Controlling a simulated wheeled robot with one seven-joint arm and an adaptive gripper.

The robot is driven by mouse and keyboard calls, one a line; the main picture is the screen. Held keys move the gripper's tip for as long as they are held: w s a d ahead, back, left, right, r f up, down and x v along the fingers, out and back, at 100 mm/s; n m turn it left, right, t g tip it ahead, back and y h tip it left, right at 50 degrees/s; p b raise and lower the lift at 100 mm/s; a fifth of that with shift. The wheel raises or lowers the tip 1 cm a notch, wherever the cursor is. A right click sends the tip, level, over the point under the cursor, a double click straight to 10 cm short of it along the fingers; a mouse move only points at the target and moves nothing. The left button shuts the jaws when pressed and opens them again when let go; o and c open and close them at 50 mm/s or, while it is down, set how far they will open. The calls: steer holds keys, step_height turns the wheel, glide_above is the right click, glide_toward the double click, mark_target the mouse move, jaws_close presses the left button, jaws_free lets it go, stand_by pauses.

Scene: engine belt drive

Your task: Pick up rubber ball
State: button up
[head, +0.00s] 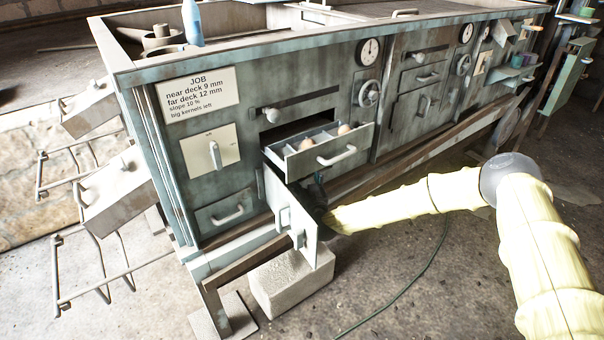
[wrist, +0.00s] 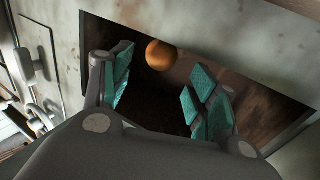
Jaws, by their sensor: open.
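An orange-brown ball (wrist: 160,55), likely the rubber ball, sits inside a dark compartment (wrist: 150,105) in the wrist view. My gripper (wrist: 163,85) is open, with teal pads on both sides. The ball shows beyond the fingertips, between the two fingers and nearer the left one. I see no finger touching it. In the head view my arm reaches to the low compartment behind an open door (head: 297,222). There the ball is hidden and the gripper is mostly hidden.
An open drawer (head: 335,158) with dividers and several round pale things juts out above my gripper. The compartment's frame (wrist: 235,75) surrounds the opening closely. A pale block (head: 290,283) lies on the floor below the door. A green cable (head: 400,293) runs across open floor.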

steer(key=x, duration=0.4)
steer(key=shift+w+f, duration=0.1)
steer(key=shift+f, duration=0.15)
steer(key=shift+w+r, duration=0.1)
steer(key=shift+w, duration=0.3)
steer(key=c, duration=1.1)
